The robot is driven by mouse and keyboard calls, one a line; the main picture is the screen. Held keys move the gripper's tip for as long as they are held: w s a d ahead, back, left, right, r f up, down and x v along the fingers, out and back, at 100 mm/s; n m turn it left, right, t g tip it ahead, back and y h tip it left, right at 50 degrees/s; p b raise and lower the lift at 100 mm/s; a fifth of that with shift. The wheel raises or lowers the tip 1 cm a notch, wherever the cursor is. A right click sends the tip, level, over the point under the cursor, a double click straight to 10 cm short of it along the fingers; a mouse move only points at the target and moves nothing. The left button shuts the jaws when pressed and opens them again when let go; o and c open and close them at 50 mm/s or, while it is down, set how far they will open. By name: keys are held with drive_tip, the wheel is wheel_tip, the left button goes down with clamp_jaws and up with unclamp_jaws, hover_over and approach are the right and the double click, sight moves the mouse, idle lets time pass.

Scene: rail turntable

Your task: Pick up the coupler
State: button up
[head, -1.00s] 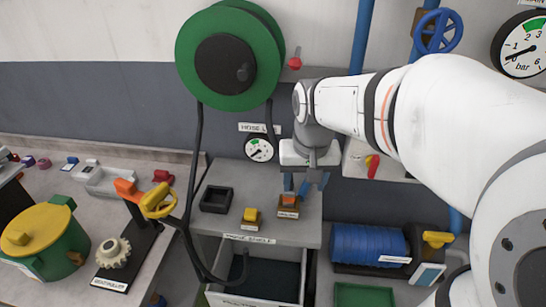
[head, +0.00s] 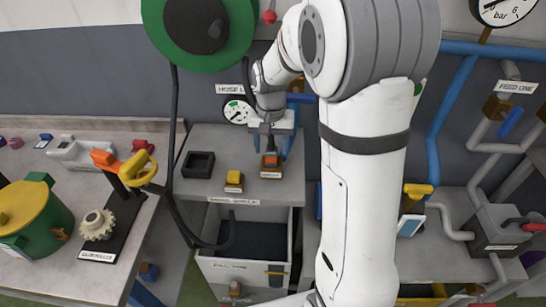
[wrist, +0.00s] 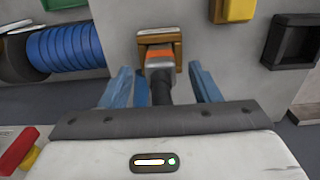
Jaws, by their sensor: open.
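The likely coupler is a dark cylindrical piece with an orange collar (wrist: 159,66), seated in a brown block on the grey shelf. In the head view the coupler (head: 270,162) is small and partly hidden by my wrist. My gripper (wrist: 163,76) is open, with one blue finger on each side of the coupler's dark shaft and a visible gap to both. In the head view my gripper (head: 275,147) is just above and behind the coupler.
A yellow block (head: 234,178) and a black square tray (head: 198,164) stand left of the coupler on the shelf. An open drawer (head: 246,270) lies below. A hanging black hose (head: 176,150) passes the shelf's left side. A blue coil (wrist: 65,47) shows at left in the wrist view.

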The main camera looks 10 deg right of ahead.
sight(271, 158)
wheel_tip(271, 158, down, 2)
drive_tip(key=shift+f, duration=0.15)
drive_tip(key=c, duration=1.2)
